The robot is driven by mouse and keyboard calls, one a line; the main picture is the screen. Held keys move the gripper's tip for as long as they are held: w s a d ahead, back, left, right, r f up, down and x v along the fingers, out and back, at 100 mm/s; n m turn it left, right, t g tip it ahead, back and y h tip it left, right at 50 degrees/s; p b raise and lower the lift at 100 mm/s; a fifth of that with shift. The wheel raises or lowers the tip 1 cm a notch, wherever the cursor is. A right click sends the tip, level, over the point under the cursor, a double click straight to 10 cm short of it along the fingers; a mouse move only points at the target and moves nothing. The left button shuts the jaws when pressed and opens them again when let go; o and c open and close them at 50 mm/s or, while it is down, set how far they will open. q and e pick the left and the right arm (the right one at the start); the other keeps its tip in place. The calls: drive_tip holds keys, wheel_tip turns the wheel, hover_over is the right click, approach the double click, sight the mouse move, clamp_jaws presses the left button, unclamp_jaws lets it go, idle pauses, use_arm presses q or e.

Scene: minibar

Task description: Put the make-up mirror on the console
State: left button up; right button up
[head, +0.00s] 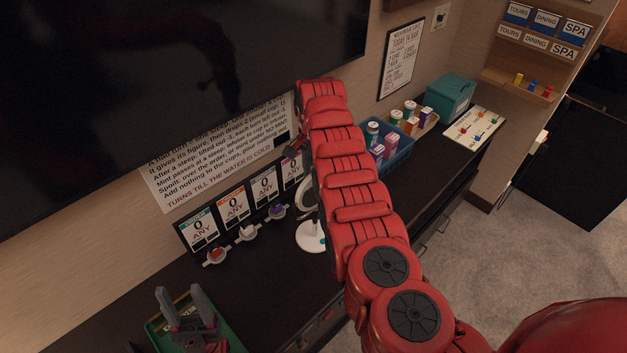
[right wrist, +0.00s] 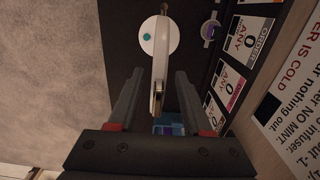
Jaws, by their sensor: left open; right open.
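The make-up mirror (head: 311,237) stands on the dark counter (head: 262,275), its white round base showing and its upper part mostly hidden behind my right arm. In the right wrist view the mirror (right wrist: 158,88) is seen nearly edge-on, with its white base beyond the fingertips. My right gripper (right wrist: 159,74) is open, with one finger on each side of the mirror's head and a gap visible on both sides. In the head view this gripper is mostly hidden by its arm. My left gripper (head: 181,296) is open and empty at the lower left, above a green tray (head: 226,332).
Label cards (head: 235,208) with small cups in front stand left of the mirror. A blue crate (head: 398,160) with bottles and boxes, a teal box (head: 450,97) and a white board (head: 474,126) lie farther right. A large dark screen (head: 150,80) hangs above.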

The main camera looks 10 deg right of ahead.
wheel_tip(320, 180, up, 7)
drive_tip(key=b, duration=0.3)
drive_tip(key=shift+r, duration=0.2)
drive_tip(key=shift+d+r+p, duration=0.1)
drive_tip(key=shift+r+p, duration=0.35)
drive_tip(key=shift+r, duration=0.35)
drive_tip(key=shift+r+p, duration=0.3)
drive_tip(key=shift+r, duration=0.25)
drive_tip(key=shift+s, duration=0.1)
